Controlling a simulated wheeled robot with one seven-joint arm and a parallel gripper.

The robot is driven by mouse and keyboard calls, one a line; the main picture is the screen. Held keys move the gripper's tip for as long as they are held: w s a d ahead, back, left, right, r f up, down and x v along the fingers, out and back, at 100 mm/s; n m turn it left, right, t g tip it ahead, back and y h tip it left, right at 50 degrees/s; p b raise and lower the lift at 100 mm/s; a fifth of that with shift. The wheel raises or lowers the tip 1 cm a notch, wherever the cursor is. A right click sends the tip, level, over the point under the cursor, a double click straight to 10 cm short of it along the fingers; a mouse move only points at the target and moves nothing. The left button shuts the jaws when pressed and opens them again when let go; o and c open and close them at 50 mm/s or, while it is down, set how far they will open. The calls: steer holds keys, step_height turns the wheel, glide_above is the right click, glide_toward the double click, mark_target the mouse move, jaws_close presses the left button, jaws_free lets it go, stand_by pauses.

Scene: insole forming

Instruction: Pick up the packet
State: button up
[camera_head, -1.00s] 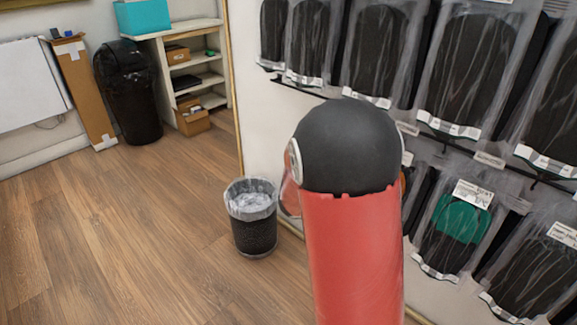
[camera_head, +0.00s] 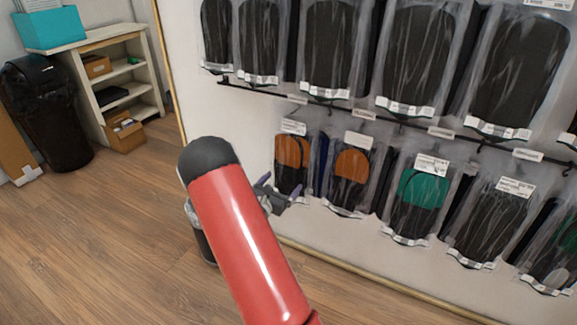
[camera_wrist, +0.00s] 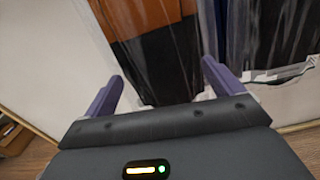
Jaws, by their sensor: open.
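Several clear packets with dark insoles hang on the wall rack. In the head view, the lower row holds an orange-and-black packet (camera_head: 292,160) at its left end, a second orange-and-black packet (camera_head: 351,172) and a green-and-black packet (camera_head: 421,195). My gripper (camera_head: 276,192) shows partly behind my red arm, close to the leftmost lower packet. In the wrist view, my gripper (camera_wrist: 161,85) is open and empty. An orange-and-black packet (camera_wrist: 148,50) hangs ahead of the purple fingers, its lower part between them in the picture. I cannot tell whether they touch it.
A dark packet (camera_wrist: 258,35) hangs close on the right in the wrist view. An upper row of packets (camera_head: 333,50) hangs above. A mesh bin (camera_head: 207,247) stands behind my arm. The wooden floor (camera_head: 90,250) at left is clear.

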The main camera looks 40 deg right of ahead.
steer(key=shift+x, duration=1.25)
steer(key=c, duration=1.1)
steer(key=shift+r, duration=0.1)
